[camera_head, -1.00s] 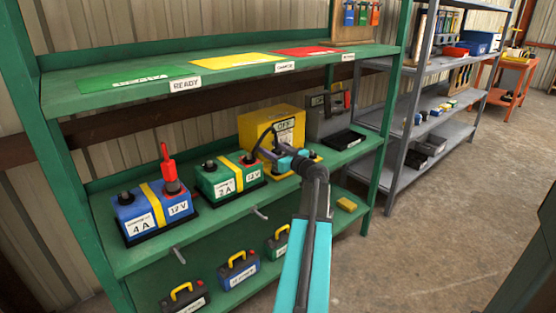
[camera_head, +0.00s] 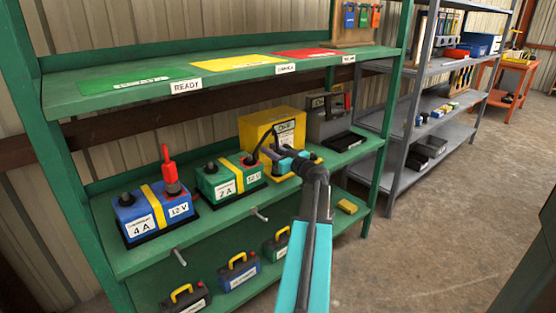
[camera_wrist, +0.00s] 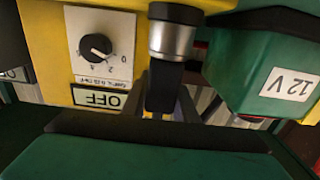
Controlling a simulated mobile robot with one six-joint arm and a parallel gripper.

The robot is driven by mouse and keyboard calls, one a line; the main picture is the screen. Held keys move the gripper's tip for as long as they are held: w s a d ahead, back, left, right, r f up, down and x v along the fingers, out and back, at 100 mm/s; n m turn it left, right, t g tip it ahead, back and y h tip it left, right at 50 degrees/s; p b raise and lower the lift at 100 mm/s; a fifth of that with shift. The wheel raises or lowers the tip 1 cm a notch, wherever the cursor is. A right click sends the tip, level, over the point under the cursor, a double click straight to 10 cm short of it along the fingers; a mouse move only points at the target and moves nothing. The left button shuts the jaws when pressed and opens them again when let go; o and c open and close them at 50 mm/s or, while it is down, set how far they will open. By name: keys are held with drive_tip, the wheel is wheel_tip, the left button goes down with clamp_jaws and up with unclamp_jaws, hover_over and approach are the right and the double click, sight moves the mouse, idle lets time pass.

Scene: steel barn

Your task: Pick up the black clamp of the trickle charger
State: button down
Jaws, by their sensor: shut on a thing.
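The yellow trickle charger (camera_head: 258,131) stands on the middle shelf, its OFF label facing out. In the wrist view the charger (camera_wrist: 41,52) shows upside down, with its dial and OFF plate. My gripper (camera_head: 283,161) is in front of the charger. In the wrist view my gripper (camera_wrist: 166,92) is shut on the black clamp (camera_wrist: 162,88), whose dark handle lies between the fingers with a grey collar beyond it. Whether the clamp touches anything beyond the collar is unclear. The red clamp (camera_head: 169,168) stands upright on the blue battery (camera_head: 146,219).
The green 12 V battery (camera_head: 220,181) is just left of my gripper; it also shows close in the wrist view (camera_wrist: 262,70). A grey unit (camera_head: 325,118) and black tray (camera_head: 344,140) lie to the right. The green upper shelf (camera_head: 140,80) runs above.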

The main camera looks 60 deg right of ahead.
sight(265, 139)
drive_tip(key=shift+r, duration=1.65)
drive_tip(key=shift+s+a+r, duration=0.1)
drive_tip(key=shift+s+r, duration=0.05)
drive_tip(key=shift+s, duration=0.1)
drive_tip(key=a+r+v, duration=0.1)
drive_tip(key=a+v, duration=0.1)
drive_tip(key=v, duration=1.3)
drive_tip(key=shift+w+r+p, duration=0.2)
drive_tip(key=shift+r+p, duration=0.05)
drive_tip(key=shift+p, duration=0.05)
drive_tip(key=shift+r, duration=0.2)
drive_tip(key=shift+r, duration=1.4)
drive_tip(key=shift+w+a, duration=0.1)
drive_tip(key=shift+r, duration=0.1)
idle(0.3)
